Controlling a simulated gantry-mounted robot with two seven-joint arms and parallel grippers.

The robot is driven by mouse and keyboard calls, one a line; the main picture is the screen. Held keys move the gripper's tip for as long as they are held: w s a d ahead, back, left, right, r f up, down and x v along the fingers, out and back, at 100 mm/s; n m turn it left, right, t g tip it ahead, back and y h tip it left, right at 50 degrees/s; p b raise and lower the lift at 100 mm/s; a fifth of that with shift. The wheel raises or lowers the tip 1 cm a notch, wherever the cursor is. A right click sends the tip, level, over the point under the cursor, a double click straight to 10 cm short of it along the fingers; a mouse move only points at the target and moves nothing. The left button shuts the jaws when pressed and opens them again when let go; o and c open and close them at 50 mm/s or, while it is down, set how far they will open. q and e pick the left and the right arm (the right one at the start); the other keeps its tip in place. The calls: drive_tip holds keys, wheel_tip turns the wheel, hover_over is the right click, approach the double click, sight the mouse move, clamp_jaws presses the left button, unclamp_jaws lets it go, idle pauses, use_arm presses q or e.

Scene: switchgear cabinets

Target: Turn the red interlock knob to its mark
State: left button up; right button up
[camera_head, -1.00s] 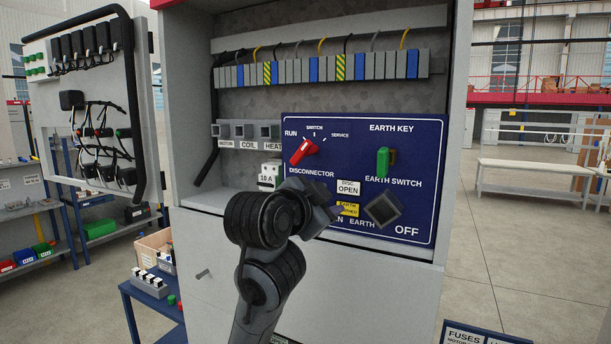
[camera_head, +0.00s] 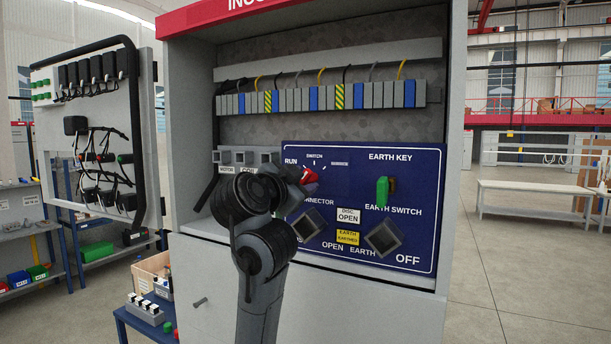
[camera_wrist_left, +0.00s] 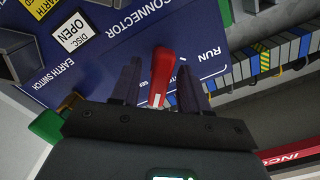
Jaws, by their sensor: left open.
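The red interlock knob (camera_head: 309,176) is on the blue panel (camera_head: 345,160) beside the RUN, SWITCH and SERVICE marks. My gripper and wrist hide much of it in the head view. In the left wrist view the red knob (camera_wrist_left: 161,72) lies between the two dark fingers of my left gripper (camera_wrist_left: 157,85). The fingers are open, with a gap on each side of the knob. In the head view my left gripper (camera_head: 297,190) is in front of the panel at the knob, its fingers mostly hidden. My right gripper is not in view.
A green earth key (camera_head: 382,191) and a dark square switch (camera_head: 383,238) are on the panel right of the knob. Another dark square (camera_head: 306,225) is below the knob. A row of terminals (camera_head: 320,96) runs above the panel. An open door (camera_head: 95,135) stands at left.

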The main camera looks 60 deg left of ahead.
use_arm(q)
drive_tip(key=shift+x, duration=1.2)
clamp_jaws()
